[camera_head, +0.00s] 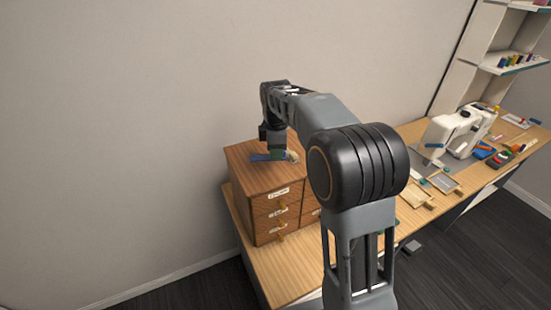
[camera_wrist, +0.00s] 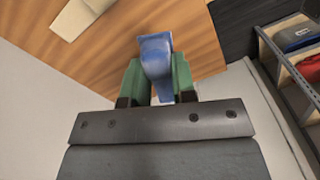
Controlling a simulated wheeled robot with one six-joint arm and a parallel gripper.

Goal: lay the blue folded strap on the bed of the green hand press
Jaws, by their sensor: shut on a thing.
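The blue folded strap (camera_wrist: 156,55) is between the green fingers of my gripper (camera_wrist: 157,80) in the wrist view, and the fingers are shut on it. In the head view my gripper (camera_head: 277,154) is low over the top of the wooden drawer cabinet (camera_head: 245,178), with the blue strap (camera_head: 259,157) showing to its left. I cannot tell whether the strap still touches the cabinet top. I cannot make out the green hand press for certain; a small green patch (camera_head: 384,226) shows beside my arm, which hides much of the bench there.
A pale item (camera_head: 293,156) lies on the cabinet top beside my gripper. The long wooden bench (camera_head: 285,277) carries small trays (camera_head: 417,197) and a white sewing machine (camera_head: 462,130). Thread shelves (camera_head: 517,66) stand at the right. The wrist view shows a shelf rack (camera_wrist: 272,50) at the right.

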